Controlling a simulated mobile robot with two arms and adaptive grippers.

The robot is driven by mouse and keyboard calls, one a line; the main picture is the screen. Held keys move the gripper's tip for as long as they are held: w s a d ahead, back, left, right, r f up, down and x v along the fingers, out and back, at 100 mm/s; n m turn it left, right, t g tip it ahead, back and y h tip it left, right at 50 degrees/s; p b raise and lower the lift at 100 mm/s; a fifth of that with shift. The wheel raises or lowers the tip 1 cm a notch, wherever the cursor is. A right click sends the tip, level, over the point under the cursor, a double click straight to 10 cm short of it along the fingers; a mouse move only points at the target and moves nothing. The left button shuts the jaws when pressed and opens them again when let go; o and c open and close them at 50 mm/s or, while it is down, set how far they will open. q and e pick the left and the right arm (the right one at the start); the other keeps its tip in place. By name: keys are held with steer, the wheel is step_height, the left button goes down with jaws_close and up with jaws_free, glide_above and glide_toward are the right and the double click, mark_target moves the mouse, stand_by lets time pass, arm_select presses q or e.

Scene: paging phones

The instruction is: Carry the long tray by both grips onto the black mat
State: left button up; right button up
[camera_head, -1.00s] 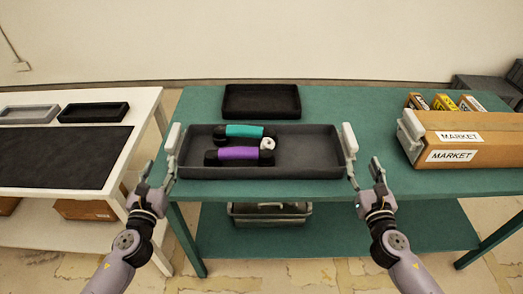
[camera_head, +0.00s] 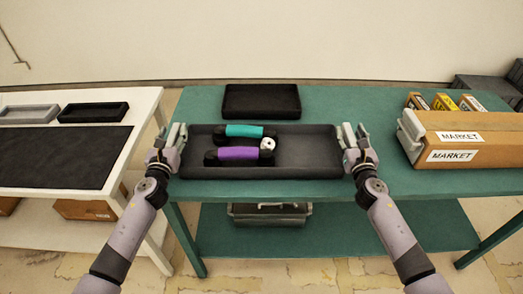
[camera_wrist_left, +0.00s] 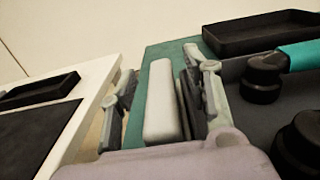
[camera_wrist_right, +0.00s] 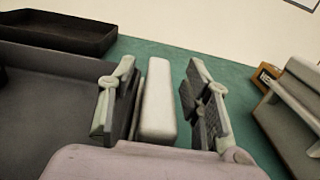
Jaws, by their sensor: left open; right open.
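The long dark grey tray (camera_head: 310,155) rests on the green table near its front edge, holding a teal handset (camera_head: 244,131) and a purple handset (camera_head: 238,153). My left gripper (camera_head: 173,141) is open at the tray's left end; its fingers stand either side of the pale left grip (camera_wrist_left: 161,100). My right gripper (camera_head: 354,139) is open at the right end, with its fingers either side of the pale right grip (camera_wrist_right: 158,100). Both grips lie between the fingers with small gaps showing. The black mat (camera_head: 62,158) lies on the white table at the left.
A black tray (camera_head: 261,101) lies behind the long tray. Cardboard boxes labelled MARKET (camera_head: 468,136) stand at the right of the green table (camera_head: 350,102). A grey tray (camera_head: 28,114) and a small black tray (camera_head: 93,112) lie behind the mat. A floor gap separates the tables.

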arm_select(q)
steer(key=shift+c, duration=0.5)
arm_select(e)
steer(key=shift+c, duration=0.5)
arm_select(q)
jaws_close()
arm_select(e)
jaws_close()
arm_select(q)
steer(key=shift+r, duration=0.2)
arm_select(e)
steer(key=shift+r, duration=0.2)
